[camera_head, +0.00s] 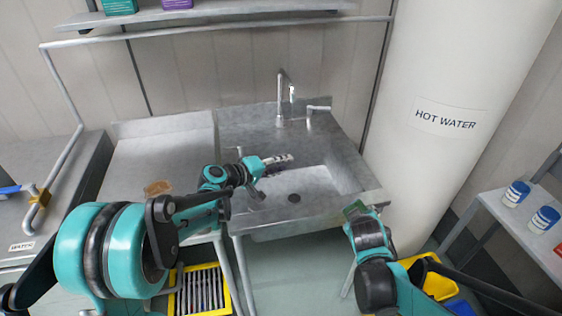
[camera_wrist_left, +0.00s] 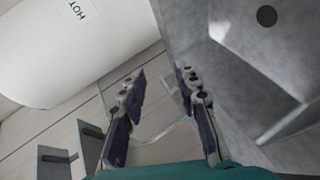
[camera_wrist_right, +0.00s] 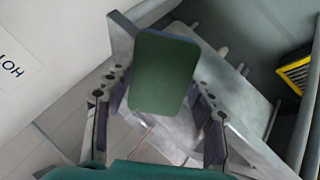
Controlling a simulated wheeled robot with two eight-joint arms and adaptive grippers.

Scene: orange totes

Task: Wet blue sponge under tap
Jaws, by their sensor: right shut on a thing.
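The tap (camera_head: 283,98) stands at the back of a steel sink (camera_head: 335,180) in the head view; no water stream shows. My left gripper (camera_head: 278,160) reaches over the basin, in front of the tap. The left wrist view shows its fingers (camera_wrist_left: 158,80) apart with nothing between them. In the head view the pad (camera_head: 354,210) is small, by the sink's front right corner, outside the basin.
A tan block (camera_head: 157,188) lies on the drainboard (camera_head: 150,155) left of the basin. The white hot water tank (camera_head: 460,90) stands close on the right. A shelf (camera_head: 230,10) runs above the sink. Blue-labelled jars (camera_head: 516,194) stand on a right-hand rack.

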